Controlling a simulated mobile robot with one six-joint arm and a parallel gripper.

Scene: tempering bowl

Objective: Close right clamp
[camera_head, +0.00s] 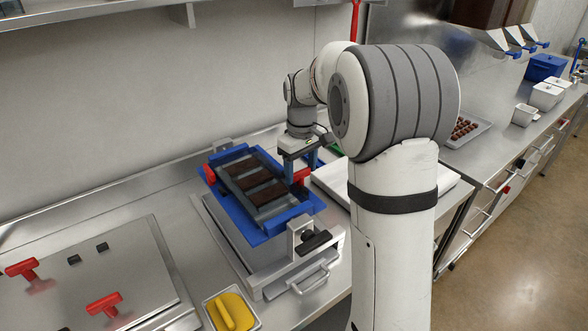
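A blue frame (246,219) holds a grey mould with dark brown bars (256,181) on a metal stand on the counter. The right clamp (301,175) is a small red piece at the frame's right side, partly hidden by my gripper. A red left clamp (209,174) sits at the frame's left side. My gripper (302,172) points down at the right clamp, its blue fingers beside or around it. Contact and the finger gap are too small to tell. My arm hides the area to the right of the clamp.
A white tray (330,186) lies just right of the stand. A metal lid with red handles (104,304) is at the front left. A small tray with a yellow tool (231,312) stands in front. The wall is close behind the stand.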

